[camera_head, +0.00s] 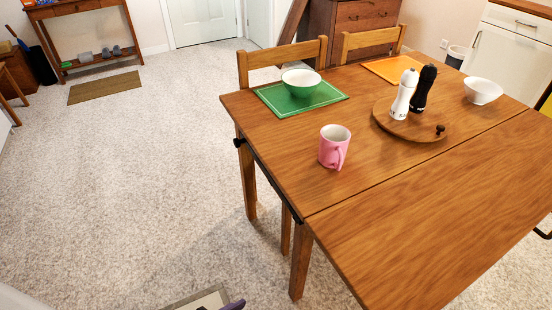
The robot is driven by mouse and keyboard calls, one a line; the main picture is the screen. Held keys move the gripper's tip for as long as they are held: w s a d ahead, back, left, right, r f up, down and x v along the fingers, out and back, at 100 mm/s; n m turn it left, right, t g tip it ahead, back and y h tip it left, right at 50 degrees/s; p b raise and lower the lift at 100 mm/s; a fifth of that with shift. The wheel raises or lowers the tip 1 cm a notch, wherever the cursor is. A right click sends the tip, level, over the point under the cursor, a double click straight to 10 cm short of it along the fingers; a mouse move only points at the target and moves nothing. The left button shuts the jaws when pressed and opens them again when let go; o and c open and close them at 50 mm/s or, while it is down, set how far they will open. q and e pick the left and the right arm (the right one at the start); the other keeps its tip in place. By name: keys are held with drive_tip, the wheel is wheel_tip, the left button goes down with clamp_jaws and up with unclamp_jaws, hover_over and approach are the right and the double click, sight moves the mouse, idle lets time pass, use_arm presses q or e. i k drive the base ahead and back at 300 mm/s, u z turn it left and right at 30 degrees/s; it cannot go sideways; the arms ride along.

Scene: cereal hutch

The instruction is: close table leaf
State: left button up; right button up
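The wooden table (285,145) stands at the right, with its main top towards the back. The table leaf (430,215) is the near section. It lies about level with the main top, and a thin dark seam runs between them. A black rail with a knob (240,142) shows along the left edge of the table. The leaf's right end runs out of the picture. Neither of my grippers is in view.
On the main top are a pink mug (333,150), a green bowl (301,82) on a green mat (325,97), a round board (405,128) with white and black mills, and a white bowl (483,92). Chairs (290,54) stand behind. Carpet (150,180) at left is clear.

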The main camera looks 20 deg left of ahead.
sight(416, 239)
drive_tip(key=u, duration=0.1)
drive_tip(key=k, duration=0.65)
drive_tip(key=z, duration=1.15)
drive_tip(key=i, duration=1)
drive_tip(key=u, duration=0.8)
